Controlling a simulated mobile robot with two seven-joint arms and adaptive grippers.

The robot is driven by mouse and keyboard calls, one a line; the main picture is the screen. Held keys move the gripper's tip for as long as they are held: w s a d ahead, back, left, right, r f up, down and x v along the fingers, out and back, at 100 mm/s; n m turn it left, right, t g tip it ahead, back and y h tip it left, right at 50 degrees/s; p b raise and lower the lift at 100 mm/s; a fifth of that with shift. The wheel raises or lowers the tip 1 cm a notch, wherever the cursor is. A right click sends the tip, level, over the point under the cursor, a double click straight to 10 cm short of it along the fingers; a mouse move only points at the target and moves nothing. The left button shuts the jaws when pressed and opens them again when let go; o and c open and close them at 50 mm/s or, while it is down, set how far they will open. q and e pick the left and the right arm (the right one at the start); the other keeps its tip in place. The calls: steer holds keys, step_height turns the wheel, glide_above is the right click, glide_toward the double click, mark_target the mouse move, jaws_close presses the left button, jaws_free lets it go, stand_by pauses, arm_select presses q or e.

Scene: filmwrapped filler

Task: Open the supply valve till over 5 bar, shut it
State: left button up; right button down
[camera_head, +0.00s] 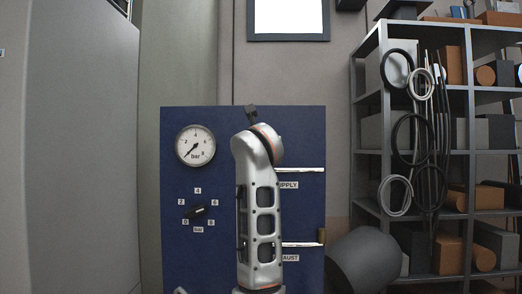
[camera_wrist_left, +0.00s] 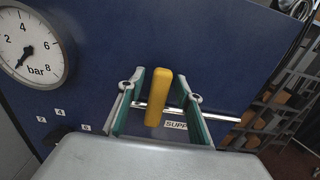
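The yellow valve handle (camera_wrist_left: 157,97) stands roughly upright across a silver pipe (camera_wrist_left: 218,115), above the SUPPLY label (camera_wrist_left: 175,125). My left gripper (camera_wrist_left: 160,90) is open, with one finger on each side of the handle and visible gaps; contact cannot be made out. In the head view my arm hides the handle and the left gripper's fingers. The round white gauge (camera_head: 195,146), also in the left wrist view (camera_wrist_left: 31,46), has its needle at the lower left, near the zero end. My right gripper is not in view.
The blue panel (camera_head: 171,262) also carries a black knob (camera_head: 198,211) with a bar scale, and a lower pipe (camera_head: 303,244) by the EXHAUST label (camera_head: 290,258). A grey cylinder (camera_head: 362,262) and a loaded shelf (camera_head: 462,153) with hanging hoses stand at right.

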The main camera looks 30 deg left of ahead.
arm_select(q)
jaws_close()
